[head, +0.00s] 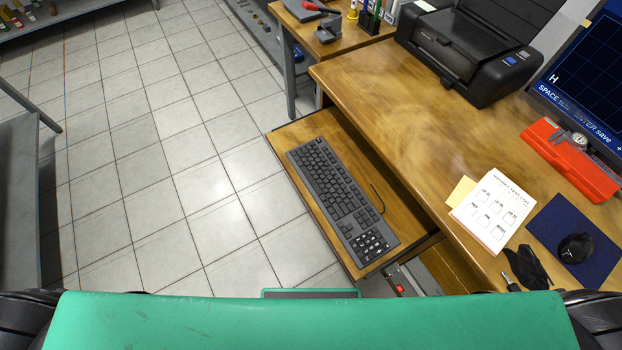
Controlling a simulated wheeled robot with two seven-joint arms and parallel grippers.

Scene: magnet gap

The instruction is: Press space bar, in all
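A dark keyboard (338,195) lies on a pulled-out wooden keyboard tray (390,193), left of the desk. It runs slantwise, its number pad at the near end. Its space bar (317,188) is on the long side away from the desk; it is small and hard to pick out. A monitor (590,75) is cut off at the upper right; it shows an "H" and a line with "SPACE" and "ENTER save". Neither of my grippers is in view. Nothing covers the keyboard.
A black printer (470,48), a red case with a caliper (570,160), a printed sheet (492,210), a blue mat (565,262) with a black mouse (575,248) and a dark glove-like item (527,268) occupy the desk (400,110). Tiled floor (160,150) left of the tray is clear.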

